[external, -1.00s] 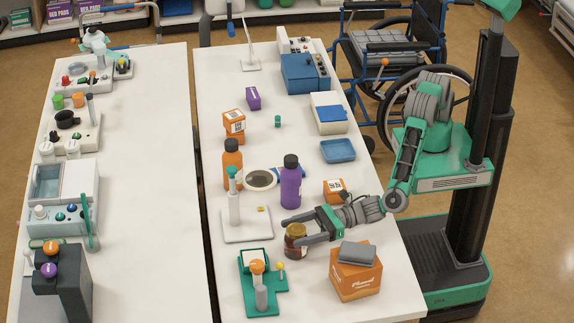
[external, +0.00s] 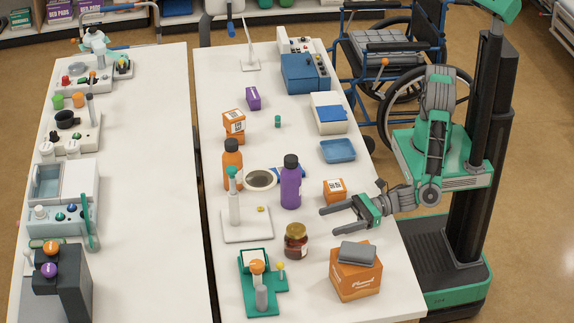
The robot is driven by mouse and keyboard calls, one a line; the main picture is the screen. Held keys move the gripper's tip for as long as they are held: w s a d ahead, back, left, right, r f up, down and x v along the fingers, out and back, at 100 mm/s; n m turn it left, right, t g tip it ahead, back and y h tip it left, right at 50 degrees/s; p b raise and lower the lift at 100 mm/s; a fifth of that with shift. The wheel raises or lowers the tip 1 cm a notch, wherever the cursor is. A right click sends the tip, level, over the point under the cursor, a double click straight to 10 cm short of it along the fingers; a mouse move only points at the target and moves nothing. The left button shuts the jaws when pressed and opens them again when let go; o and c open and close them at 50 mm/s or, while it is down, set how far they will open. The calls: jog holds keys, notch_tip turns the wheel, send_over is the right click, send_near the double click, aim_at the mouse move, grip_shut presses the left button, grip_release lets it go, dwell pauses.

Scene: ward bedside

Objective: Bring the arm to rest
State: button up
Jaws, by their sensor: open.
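My gripper (external: 340,223) is open and empty above the right table (external: 230,290), with its fingers pointing left. It is just below a small orange box with a white label (external: 334,190) in the picture.
A large orange box with a grey item on top (external: 357,280) stands near the gripper. A purple bottle (external: 290,187), an orange bottle (external: 232,168) and a green device (external: 262,290) stand further left. A wheelchair (external: 390,70) is behind the table.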

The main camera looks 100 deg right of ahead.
dwell(0.3)
jog(key=shift+w+d+r+m, duration=0.2)
jog(key=shift+w+d+m, duration=0.05)
jog(key=shift+m, duration=0.15)
jog(key=s+d+r+m+g+h+p, duration=0.15)
jog(key=d+m+g, duration=0.25)
jog(key=d+m, duration=0.55)
jog(key=s+d+r+m+g+h, duration=0.1)
jog(key=s+d+r+m+g, duration=0.15)
jog(key=d+m, duration=0.7)
jog(key=s+d+r+m+g+h, duration=0.15)
jog(key=d+m+g, duration=0.25)
jog(key=d+m, duration=0.55)
jog(key=s+d+m+g+p, duration=0.1)
jog(key=s+d+m+g, duration=0.2)
jog(key=s+d+m, duration=0.5)
jog(key=s+d, duration=0.2)
jog(key=d, duration=0.2)
jog(key=shift+s, duration=0.1)
